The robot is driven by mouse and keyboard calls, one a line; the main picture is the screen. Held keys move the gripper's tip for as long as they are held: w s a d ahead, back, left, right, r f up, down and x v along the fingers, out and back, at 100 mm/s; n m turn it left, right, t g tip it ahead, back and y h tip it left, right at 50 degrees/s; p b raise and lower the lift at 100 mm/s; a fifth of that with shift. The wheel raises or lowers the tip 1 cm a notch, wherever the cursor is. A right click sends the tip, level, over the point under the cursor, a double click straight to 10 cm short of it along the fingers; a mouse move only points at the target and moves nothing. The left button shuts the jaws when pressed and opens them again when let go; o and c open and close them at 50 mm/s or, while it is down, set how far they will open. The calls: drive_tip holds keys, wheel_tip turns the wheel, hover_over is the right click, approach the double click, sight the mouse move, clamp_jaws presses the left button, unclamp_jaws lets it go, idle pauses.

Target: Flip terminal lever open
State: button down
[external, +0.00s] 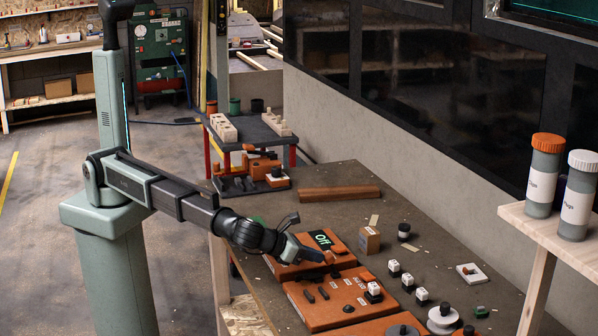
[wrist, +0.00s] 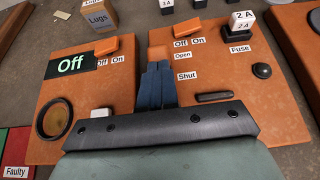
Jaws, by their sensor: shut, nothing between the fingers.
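An orange lever (wrist: 158,52) shows just beyond my fingertips in the wrist view, close to the "Open" label (wrist: 183,55). The "Shut" label (wrist: 187,76) lies nearer to me, beside the fingers. My gripper (wrist: 157,68) has its two blue fingers together with nothing between them, low over the orange panel. They hide part of the lever and its mount, so I cannot tell whether they touch it. In the external view my gripper (external: 324,257) is low over the panels on the bench, beside the "Off" display (external: 322,240).
Two more orange levers stand at "Off/On" labels, one left (wrist: 107,45) and one right (wrist: 188,28). A "Lugs" box (wrist: 97,15) stands behind.

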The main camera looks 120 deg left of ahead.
drive_tip(key=shift+w+a+r, duration=0.1)
drive_tip(key=shift+r, duration=0.05)
drive_tip(key=shift+w+a+r+g+h, duration=0.45)
drive_tip(key=shift+w+g+h, duration=0.1)
drive_tip(key=shift+g+h, duration=0.1)
drive_tip(key=shift+w+a+r+g+h, duration=0.4)
drive_tip(key=shift+w+a+g+h, duration=0.1)
drive_tip(key=shift+g+h, duration=0.15)
drive_tip(key=shift+w+a+r+g+h, duration=0.3)
drive_tip(key=shift+w+a+g+h, duration=0.5)
drive_tip(key=shift+g+h, duration=0.2)
drive_tip(key=shift+w+a, duration=0.15)
drive_tip(key=shift+a, duration=0.05)
drive_tip(key=shift+r, duration=0.15)
drive_tip(key=shift+r, duration=0.65)
